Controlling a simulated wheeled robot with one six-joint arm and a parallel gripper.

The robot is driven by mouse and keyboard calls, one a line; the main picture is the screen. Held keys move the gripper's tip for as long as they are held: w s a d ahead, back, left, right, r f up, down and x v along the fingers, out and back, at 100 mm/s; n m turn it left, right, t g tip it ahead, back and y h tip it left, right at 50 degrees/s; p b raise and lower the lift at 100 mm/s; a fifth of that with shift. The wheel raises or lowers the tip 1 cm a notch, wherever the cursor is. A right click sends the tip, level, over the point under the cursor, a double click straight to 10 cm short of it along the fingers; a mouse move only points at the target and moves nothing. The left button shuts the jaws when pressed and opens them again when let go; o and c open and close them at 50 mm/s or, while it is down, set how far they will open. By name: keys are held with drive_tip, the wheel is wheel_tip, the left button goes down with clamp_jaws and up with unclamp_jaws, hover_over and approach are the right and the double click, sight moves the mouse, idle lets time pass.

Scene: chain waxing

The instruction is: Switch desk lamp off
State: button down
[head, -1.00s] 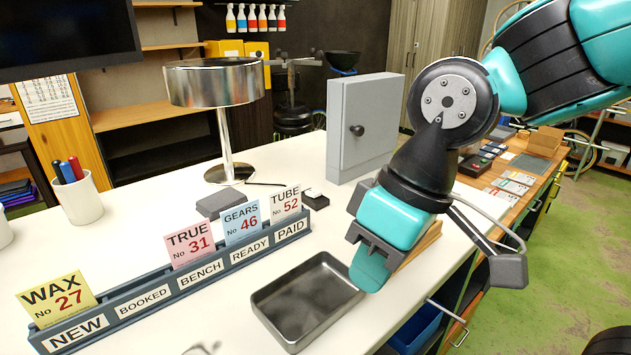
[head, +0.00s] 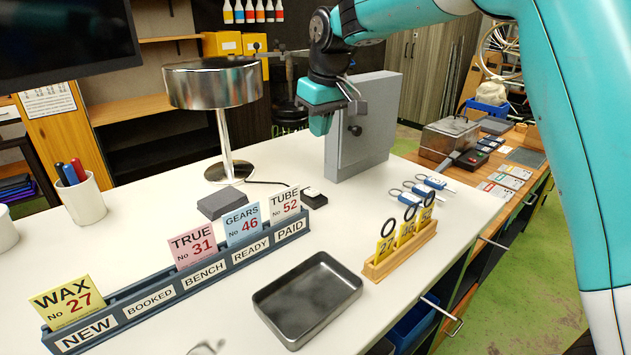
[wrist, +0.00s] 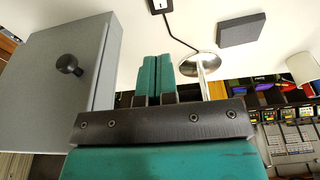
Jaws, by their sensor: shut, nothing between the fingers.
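The desk lamp (head: 213,84) has a chrome drum shade, a thin stem and a round base on the white bench, at the back left of centre. I cannot tell whether it is lit. A dark cord runs from its base to a small black switch box (head: 314,198) with a white top, lying on the bench. The switch also shows at the top of the wrist view (wrist: 159,6). My gripper (head: 321,124) is shut and empty, pointing down, above the bench beside the grey cabinet and apart from the switch. Its teal fingers (wrist: 154,64) are together in the wrist view.
The grey cabinet (head: 375,125) stands just behind and right of my gripper. A dark block (head: 222,203) lies left of the switch, behind the card rack (head: 180,290). A metal tray (head: 307,300) and wooden tag stand (head: 400,251) are nearer. Bench around the switch is mostly clear.

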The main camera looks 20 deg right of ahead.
drive_tip(key=p, duration=0.4)
hover_over(314, 191)
drive_tip(key=x, duration=0.3)
drive_tip(key=s+x, duration=0.1)
drive_tip(key=x, duration=0.5)
drive_tip(key=shift+s+d+f, duration=0.25)
drive_tip(key=shift+f, duration=0.1)
drive_tip(key=shift+s+d+f+p, duration=0.1)
drive_tip(key=shift+f+p, duration=0.1)
drive_tip(key=shift+f, duration=0.5)
drive_tip(key=shift+s+f+p, duration=0.15)
drive_tip(key=shift+f+p, duration=0.1)
drive_tip(key=shift+f, duration=0.45)
drive_tip(key=shift+s+d+f+p, duration=0.1)
drive_tip(key=shift+f+p, duration=0.1)
drive_tip(key=shift+f, duration=0.5)
drive_tip(key=shift+a, duration=0.1)
